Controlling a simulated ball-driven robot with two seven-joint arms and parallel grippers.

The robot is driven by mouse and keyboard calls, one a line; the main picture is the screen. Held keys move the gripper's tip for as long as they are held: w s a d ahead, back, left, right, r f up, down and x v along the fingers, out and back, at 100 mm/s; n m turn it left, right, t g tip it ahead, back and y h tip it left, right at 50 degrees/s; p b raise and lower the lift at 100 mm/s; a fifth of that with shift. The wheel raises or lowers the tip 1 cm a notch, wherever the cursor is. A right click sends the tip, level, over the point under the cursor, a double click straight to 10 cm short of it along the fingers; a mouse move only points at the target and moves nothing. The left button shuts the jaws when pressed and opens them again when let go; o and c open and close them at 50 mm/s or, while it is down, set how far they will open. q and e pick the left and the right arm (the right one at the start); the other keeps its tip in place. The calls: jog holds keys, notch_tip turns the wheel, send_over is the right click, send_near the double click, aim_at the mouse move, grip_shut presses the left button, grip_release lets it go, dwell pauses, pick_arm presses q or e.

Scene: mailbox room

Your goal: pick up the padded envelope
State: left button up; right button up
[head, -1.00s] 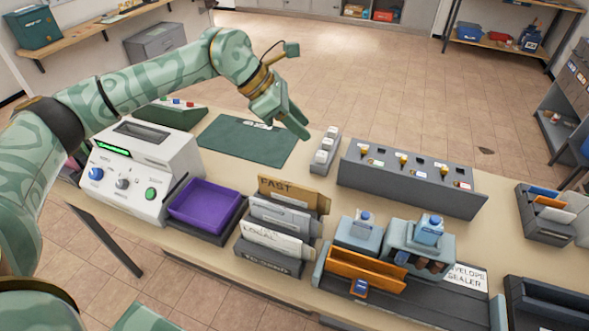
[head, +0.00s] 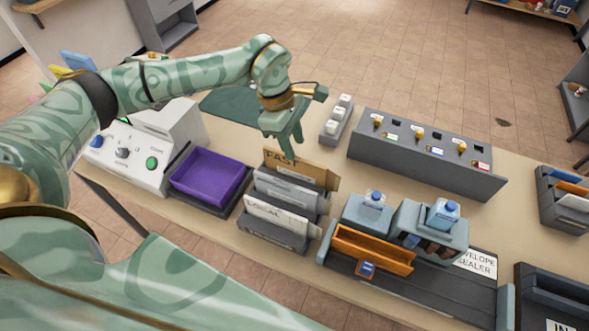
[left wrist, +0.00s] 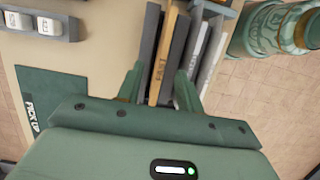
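A brown envelope marked FAST (head: 312,172), which looks like the padded envelope, stands upright in the back slot of a dark sorter (head: 268,236). It also shows edge-on in the left wrist view (left wrist: 163,65). My left gripper (head: 289,152) is at the envelope's upper edge. In the left wrist view my left gripper (left wrist: 160,75) is open, with one finger on each side of the brown envelope and dark divider walls. I cannot tell whether the fingers touch anything. My right gripper is not in view.
A grey envelope (head: 285,192) and a white LOCAL envelope (head: 275,215) stand in front. A purple tray (head: 208,178) lies left, an orange tray (head: 372,250) right. A key rack (head: 425,155) and small white blocks (head: 338,120) stand behind. The green mat (head: 233,106) looks bare.

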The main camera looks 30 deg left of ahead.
aim_at(296, 164)
pick_arm(q)
jog(key=shift+x, duration=0.95)
jog(key=x, duration=0.3)
jog(key=a+x, duration=0.1)
jog(key=x, duration=0.1)
jog(key=shift+s+d+f, duration=0.1)
jog(key=shift+s+f, duration=0.1)
jog(key=shift+f, duration=0.05)
grip_shut()
